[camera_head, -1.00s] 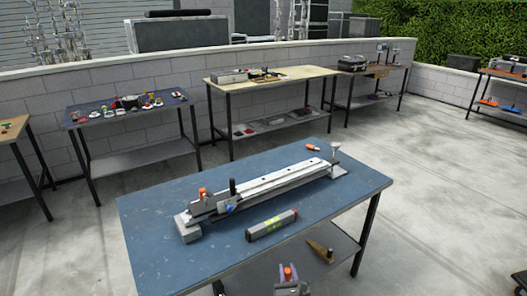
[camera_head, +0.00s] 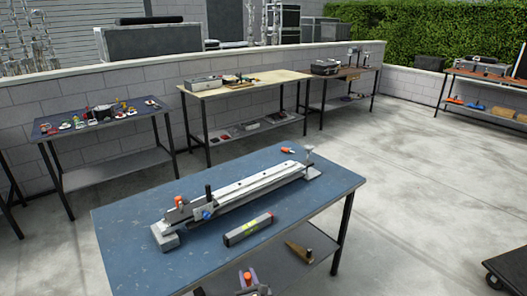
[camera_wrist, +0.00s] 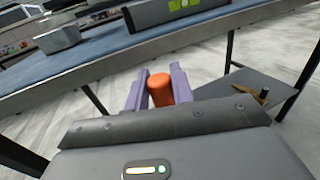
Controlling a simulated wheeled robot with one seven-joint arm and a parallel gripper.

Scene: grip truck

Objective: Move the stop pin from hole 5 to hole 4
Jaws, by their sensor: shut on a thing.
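My gripper (camera_head: 247,278) is low at the near edge of the blue workbench (camera_head: 130,235), in front of it and apart from the fixture. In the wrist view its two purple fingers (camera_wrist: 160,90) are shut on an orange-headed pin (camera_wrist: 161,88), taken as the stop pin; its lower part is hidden. A long pale rail fixture (camera_head: 245,188) lies across the bench. Its hole numbers are too small to read. An orange knob (camera_head: 178,200) and a black post (camera_head: 208,194) with a blue knob stand at its left end.
A grey spirit level (camera_head: 248,229) with a yellow-green label lies before the rail. A small orange-tipped object (camera_head: 288,150) lies behind it. A wooden wedge (camera_head: 298,252) is on the lower shelf. A dark cart (camera_head: 508,268) stands at right.

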